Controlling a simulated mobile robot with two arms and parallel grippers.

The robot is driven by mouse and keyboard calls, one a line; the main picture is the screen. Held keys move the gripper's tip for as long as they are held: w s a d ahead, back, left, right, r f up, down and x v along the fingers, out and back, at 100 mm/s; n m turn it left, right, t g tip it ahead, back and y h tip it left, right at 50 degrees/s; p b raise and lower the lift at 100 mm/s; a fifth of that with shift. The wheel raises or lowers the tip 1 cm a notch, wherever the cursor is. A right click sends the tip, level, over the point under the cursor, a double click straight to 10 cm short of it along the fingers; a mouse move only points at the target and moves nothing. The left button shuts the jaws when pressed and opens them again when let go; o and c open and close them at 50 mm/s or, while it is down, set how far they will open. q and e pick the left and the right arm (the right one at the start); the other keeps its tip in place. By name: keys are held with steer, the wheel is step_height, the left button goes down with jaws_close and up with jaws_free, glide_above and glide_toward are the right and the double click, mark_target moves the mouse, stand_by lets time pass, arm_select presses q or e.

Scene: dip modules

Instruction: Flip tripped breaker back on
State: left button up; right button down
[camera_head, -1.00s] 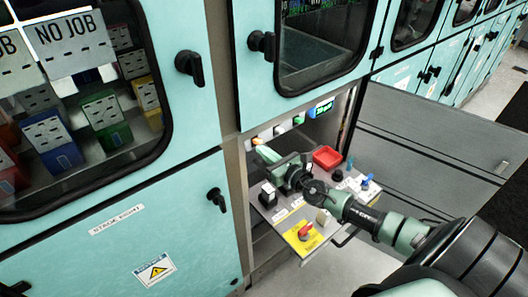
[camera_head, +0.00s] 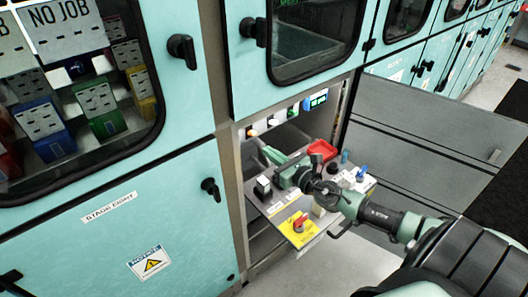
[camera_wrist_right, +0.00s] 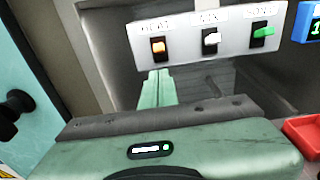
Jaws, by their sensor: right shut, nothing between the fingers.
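My right gripper (camera_head: 270,153) is shut and empty. In the right wrist view its fingertips (camera_wrist_right: 157,75) appear just below the orange switch, apart from it. I cannot tell which switch is tripped. My left gripper is not in view.
A shelf below carries a red tray (camera_head: 321,150), a red knob on a yellow plate (camera_head: 299,225), a black switch (camera_head: 262,187) and blue levers. A blue display (camera_head: 316,99) is right of the switches. Teal cabinet doors border the bay; an open grey door (camera_head: 430,140) stands right.

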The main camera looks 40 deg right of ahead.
steer(key=s+r, duration=0.3)
steer(key=shift+s+d, duration=0.1)
steer(key=shift+s, duration=0.05)
stand_by(0.5)
